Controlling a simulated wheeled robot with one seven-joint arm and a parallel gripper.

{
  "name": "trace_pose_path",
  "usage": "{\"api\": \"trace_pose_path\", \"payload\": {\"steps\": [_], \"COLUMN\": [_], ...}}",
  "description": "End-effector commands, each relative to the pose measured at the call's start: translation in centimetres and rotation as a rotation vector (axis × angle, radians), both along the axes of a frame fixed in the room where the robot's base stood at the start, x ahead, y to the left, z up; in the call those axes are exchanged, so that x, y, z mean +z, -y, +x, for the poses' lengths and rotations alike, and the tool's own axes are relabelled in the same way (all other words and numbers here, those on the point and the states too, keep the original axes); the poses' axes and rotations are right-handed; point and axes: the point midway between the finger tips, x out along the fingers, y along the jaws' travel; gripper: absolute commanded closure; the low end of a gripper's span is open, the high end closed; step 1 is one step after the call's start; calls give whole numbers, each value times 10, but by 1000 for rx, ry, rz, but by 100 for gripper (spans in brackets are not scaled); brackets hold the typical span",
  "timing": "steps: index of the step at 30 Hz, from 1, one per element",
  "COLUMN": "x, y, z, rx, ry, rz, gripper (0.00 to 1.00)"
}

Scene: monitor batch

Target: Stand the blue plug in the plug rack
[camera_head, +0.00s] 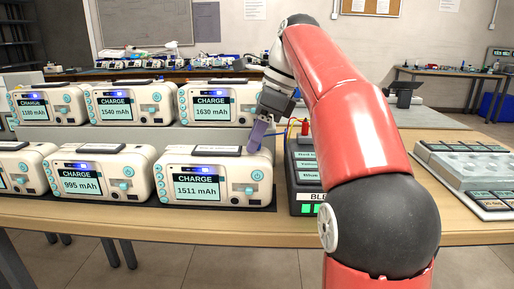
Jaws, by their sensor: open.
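My gripper (260,134) reaches down over the right end of the front charger, which reads 1511 mAh. Its jaws are open. A lavender-blue piece shows at its tip; I cannot tell whether it is a fingertip or part of a plug. A dark box (305,187) with labels, one reading "Blue", stands right of that charger, partly hidden by my arm; it may be the plug rack. A red plug (305,128) stands up at its back. A thin blue lead (287,160) runs beside the box. I cannot clearly make out the blue plug.
White chargers stand in two rows, including the 1511 mAh unit (207,189) and the 1630 mAh unit (212,105) behind it. A pale tray (462,178) with dark tiles lies at the right. Bare wooden bench (200,221) runs along the front edge.

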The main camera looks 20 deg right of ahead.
Motion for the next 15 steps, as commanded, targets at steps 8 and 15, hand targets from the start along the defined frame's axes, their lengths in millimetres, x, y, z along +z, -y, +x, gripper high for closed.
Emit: {"api": "trace_pose_path", "payload": {"steps": [8,15], "x": [1,1], "y": [0,0], "z": [0,0], "rx": [0,0], "ry": [0,0], "rz": [0,0], "gripper": [84,100]}}
